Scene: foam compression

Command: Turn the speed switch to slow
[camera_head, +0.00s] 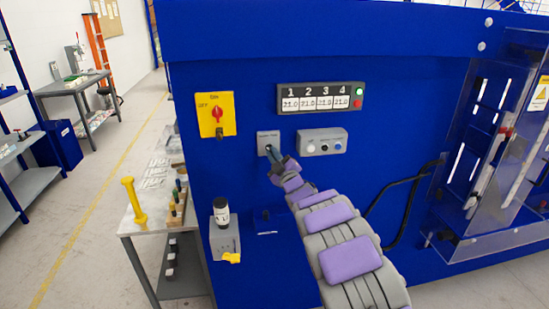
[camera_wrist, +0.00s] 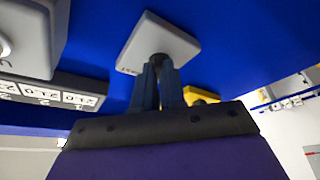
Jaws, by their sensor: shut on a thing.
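The speed switch is a small grey plate (camera_head: 267,136) on the blue machine front, left of the grey button box. In the wrist view the plate (camera_wrist: 150,38) appears rotated, with a dark round knob (camera_wrist: 159,59) at its middle. My gripper (camera_head: 271,153) reaches up to the switch from the lower right. In the wrist view the two dark fingers of my gripper (camera_wrist: 160,72) are close together at the knob and shut on it. The fingertips partly hide the knob, and its pointing direction cannot be told. The label on the plate is too small to read.
A yellow panel with a red rotary switch (camera_head: 217,115) is up left. A numbered display (camera_head: 320,97) and a grey button box (camera_head: 322,142) are to the right. A clear guard (camera_head: 500,150) is far right.

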